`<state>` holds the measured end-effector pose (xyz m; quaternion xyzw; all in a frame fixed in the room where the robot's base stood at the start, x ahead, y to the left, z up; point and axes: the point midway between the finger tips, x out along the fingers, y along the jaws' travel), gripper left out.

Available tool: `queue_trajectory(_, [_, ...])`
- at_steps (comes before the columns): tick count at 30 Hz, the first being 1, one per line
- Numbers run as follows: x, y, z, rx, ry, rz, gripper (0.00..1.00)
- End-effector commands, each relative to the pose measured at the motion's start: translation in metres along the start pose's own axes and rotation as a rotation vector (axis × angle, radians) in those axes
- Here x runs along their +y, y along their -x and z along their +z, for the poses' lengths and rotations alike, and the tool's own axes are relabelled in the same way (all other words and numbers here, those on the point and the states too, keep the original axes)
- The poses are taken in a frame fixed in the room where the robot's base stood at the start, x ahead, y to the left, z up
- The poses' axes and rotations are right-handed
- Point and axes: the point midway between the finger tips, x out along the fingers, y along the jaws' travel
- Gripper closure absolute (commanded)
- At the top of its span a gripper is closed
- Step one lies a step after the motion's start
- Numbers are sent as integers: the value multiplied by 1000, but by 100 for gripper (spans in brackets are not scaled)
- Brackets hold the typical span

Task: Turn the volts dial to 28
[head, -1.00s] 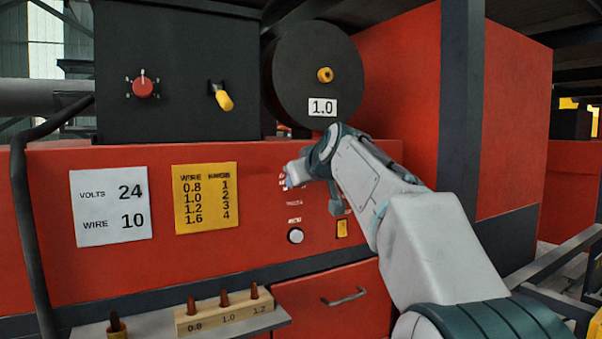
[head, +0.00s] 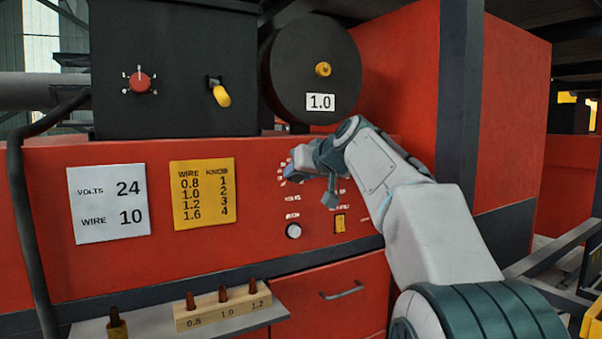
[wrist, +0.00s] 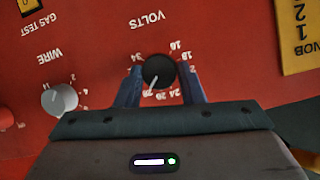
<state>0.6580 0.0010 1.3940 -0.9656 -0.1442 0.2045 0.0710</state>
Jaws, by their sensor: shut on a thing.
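The volts dial (wrist: 160,72) is a small black knob with a white pointer line on the red panel, upside down in the wrist view. My gripper (wrist: 159,78) has one finger on each side of it and is shut on it. The pointer slants down and left in that view, toward the high end of the scale; the number beside it is too blurred to read surely. In the head view my gripper (head: 306,166) is at the panel and hides the dial; part of its white scale shows. The white card (head: 109,204) reads volts 24, wire 10.
The pale wire knob (wrist: 60,99) is left of my gripper in the wrist view. A shelf holds a wooden block (head: 222,308) with several tips.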

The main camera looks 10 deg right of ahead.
Motion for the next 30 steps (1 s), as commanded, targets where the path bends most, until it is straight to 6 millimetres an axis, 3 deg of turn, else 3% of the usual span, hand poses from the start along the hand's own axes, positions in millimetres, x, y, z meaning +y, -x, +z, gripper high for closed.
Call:
queue_trajectory(6, [0, 0, 1, -2, 0, 1, 88])
queue_trajectory(7, [0, -1, 1, -2, 0, 1, 57])
queue_trajectory(9, [0, 0, 1, -2, 0, 1, 44])
queue_trajectory(20, [0, 6, 0, 1, 1, 2, 44])
queue_trajectory(23, [1, 19, 1, 2, 1, 2, 44])
queue_trajectory(30, [1, 73, 1, 3, 2, 3, 44])
